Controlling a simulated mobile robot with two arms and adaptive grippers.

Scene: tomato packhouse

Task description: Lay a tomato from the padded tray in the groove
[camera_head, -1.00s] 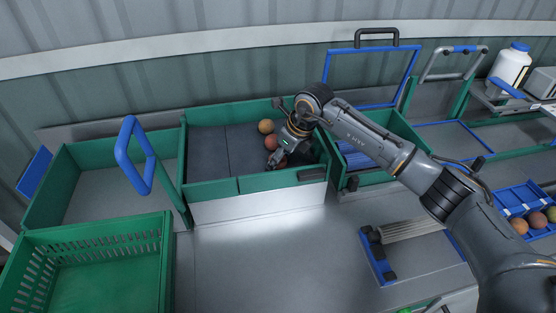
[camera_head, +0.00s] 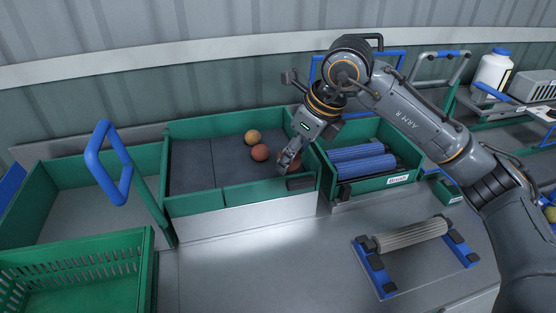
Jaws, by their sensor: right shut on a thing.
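The padded tray (camera_head: 240,195) is a green-walled box with dark grey padding in the middle of the view. A grey ribbed roller (camera_head: 411,234) sits in a blue frame in front. My left gripper is out of view.
An empty green crate (camera_head: 148,270) stands at front left, with a blue loop handle (camera_head: 105,165) above the green bin behind it. A white bottle (camera_head: 492,70) stands at back right. The grey bench (camera_head: 260,260) is clear in front of the tray.

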